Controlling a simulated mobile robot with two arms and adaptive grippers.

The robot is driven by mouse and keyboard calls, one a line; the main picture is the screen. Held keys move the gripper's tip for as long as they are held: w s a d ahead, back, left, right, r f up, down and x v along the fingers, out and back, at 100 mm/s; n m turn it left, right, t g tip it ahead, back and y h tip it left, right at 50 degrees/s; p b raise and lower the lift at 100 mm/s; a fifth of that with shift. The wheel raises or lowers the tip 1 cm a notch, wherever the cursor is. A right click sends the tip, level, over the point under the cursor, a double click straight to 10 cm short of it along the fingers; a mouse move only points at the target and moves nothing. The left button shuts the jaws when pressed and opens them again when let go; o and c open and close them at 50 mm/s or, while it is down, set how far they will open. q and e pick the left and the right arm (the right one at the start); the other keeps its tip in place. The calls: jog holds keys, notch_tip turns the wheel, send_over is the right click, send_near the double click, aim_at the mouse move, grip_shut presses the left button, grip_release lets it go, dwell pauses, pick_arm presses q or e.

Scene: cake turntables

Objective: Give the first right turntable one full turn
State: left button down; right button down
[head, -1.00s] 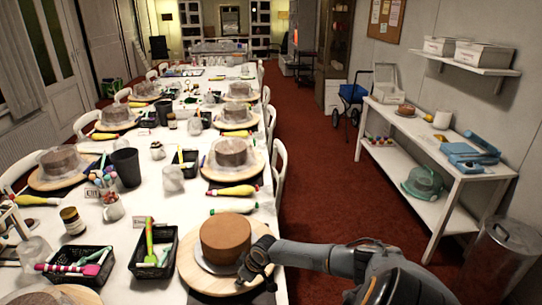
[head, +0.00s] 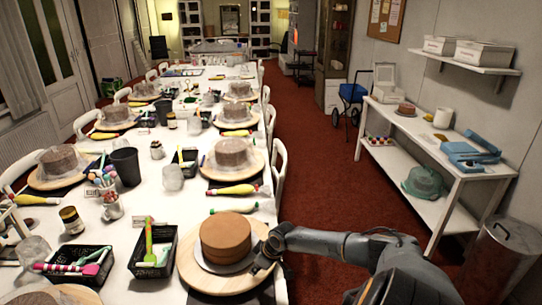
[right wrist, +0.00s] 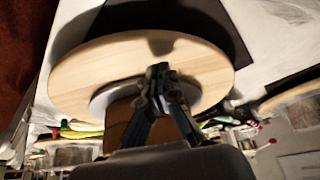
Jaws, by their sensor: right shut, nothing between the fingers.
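The first right turntable (head: 196,279) is a round light-wood disc at the near right end of the long white table. A bare brown cake (head: 226,236) stands on it on a pale round board. My right gripper (head: 256,268) is shut and empty at the disc's right side, beside the cake. In the right wrist view the fingers (right wrist: 160,72) reach over the wooden disc (right wrist: 90,70). I cannot tell whether they touch it. The cake is partly hidden behind them there. My left gripper is not in view.
A black basket (head: 153,250) with a green spatula stands left of the turntable. Beyond it lies a yellow piping bag (head: 233,190). More turntables with wrapped cakes line the table. White chairs (head: 279,165) stand along the right edge. Red carpet is free to the right.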

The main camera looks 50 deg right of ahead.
jog(key=shift+r, duration=0.65)
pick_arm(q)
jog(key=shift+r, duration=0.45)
pick_arm(e)
jog(key=shift+f, duration=0.1)
